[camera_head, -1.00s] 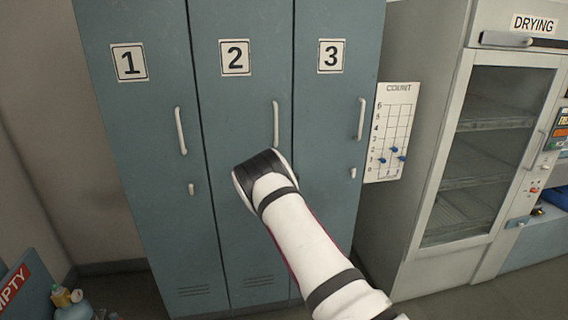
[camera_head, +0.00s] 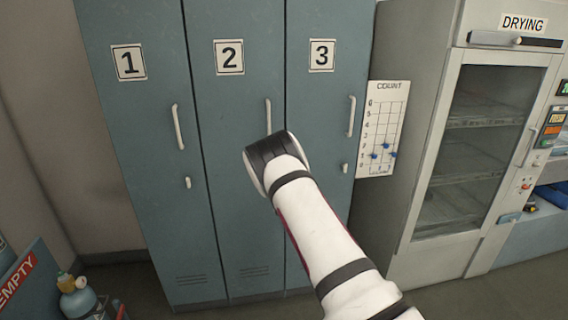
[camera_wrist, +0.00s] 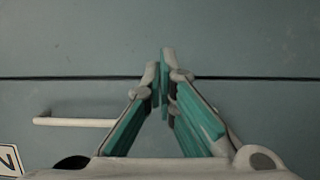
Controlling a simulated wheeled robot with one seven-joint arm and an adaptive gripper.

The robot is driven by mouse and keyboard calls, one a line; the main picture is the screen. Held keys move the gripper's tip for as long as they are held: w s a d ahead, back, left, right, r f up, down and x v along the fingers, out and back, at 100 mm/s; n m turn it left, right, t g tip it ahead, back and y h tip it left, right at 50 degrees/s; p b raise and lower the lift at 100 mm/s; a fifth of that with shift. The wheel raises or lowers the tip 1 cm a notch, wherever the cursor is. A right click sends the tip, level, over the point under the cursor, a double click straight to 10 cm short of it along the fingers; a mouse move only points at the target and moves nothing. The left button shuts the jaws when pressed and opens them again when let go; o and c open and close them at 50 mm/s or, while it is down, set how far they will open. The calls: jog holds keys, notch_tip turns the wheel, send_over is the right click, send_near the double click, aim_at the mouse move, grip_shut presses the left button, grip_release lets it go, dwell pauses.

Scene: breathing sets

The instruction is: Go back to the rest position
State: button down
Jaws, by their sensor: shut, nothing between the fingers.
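My gripper (camera_wrist: 160,75) shows in the wrist view with its two teal-lined fingers together at the tips and nothing between them. It points at a blue-grey locker front, apart from the white handle (camera_wrist: 75,122) at the left of that view. In the head view my white arm reaches up from the bottom right and ends in front of locker 2 (camera_head: 235,200); the fingers are hidden behind the wrist there. Locker 1 (camera_head: 150,215) and locker 3 (camera_head: 325,110) stand on either side. All three doors look shut.
A count board (camera_head: 382,130) with blue sliders hangs right of the lockers. A drying cabinet (camera_head: 470,150) with a glass door stands further right. A blue bin marked EMPTY (camera_head: 30,285) and a bottle (camera_head: 75,295) are at the lower left. Some floor shows in front.

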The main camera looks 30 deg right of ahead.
jog(key=s+d+r+m+g+h, duration=0.2)
jog(key=s+r+m+g, duration=0.25)
jog(key=s+r, duration=0.45)
jog(key=s+d+r+m+g+h, duration=0.2)
jog(key=s+r+m+g, duration=0.4)
jog(key=r, duration=0.6)
jog(key=s+a+r+m+g+y, duration=0.1)
jog(key=s+a+r+m+y, duration=0.2)
jog(key=s, duration=1.1)
jog(key=s+a+n+t+y, duration=0.2)
jog(key=s+a+y, duration=0.9)
jog(key=s+a, duration=1.5)
jog(key=shift+a+n, duration=0.35)
jog(key=shift+a, duration=0.4)
